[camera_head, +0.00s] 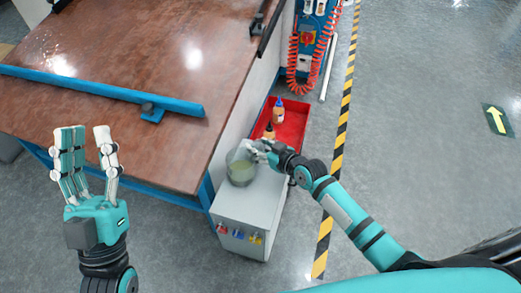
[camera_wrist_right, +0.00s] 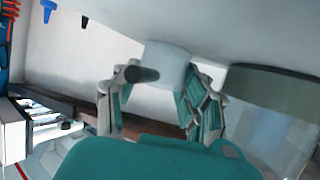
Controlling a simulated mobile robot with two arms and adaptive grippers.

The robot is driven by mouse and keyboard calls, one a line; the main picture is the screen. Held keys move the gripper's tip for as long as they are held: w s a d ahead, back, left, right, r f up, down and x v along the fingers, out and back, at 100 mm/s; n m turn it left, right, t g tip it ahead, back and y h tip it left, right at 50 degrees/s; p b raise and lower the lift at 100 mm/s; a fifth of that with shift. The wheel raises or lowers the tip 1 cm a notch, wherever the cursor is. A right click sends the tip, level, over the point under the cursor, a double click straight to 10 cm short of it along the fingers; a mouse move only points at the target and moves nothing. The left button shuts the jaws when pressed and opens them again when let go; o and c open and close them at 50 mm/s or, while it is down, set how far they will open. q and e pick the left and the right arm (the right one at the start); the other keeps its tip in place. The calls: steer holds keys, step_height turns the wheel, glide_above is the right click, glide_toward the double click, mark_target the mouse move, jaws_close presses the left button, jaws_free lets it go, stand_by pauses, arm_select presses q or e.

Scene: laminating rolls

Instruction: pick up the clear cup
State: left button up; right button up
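The clear cup (camera_head: 240,167) stands on the grey cabinet top in the head view, with greenish liquid inside. A large see-through vessel, seemingly this cup, fills the right side of the right wrist view (camera_wrist_right: 285,115), outside my fingers. My right gripper (camera_head: 260,151) is at the cup's upper right edge and partly covers it; contact is unclear. In the wrist view its fingers (camera_wrist_right: 160,108) are apart, with a pale cylinder (camera_wrist_right: 168,62) and a dark rod-like part beyond them. My left gripper (camera_head: 88,150) is open and empty, fingers up, away from the cup.
The grey cabinet (camera_head: 240,212) stands beside the large brown table (camera_head: 160,70). A red tray (camera_head: 290,122) with orange bottles (camera_head: 278,111) is behind the cup. A blue bar (camera_head: 95,88) lies across the table. The floor to the right is clear.

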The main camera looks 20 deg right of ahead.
steer(key=shift+c, duration=1.4)
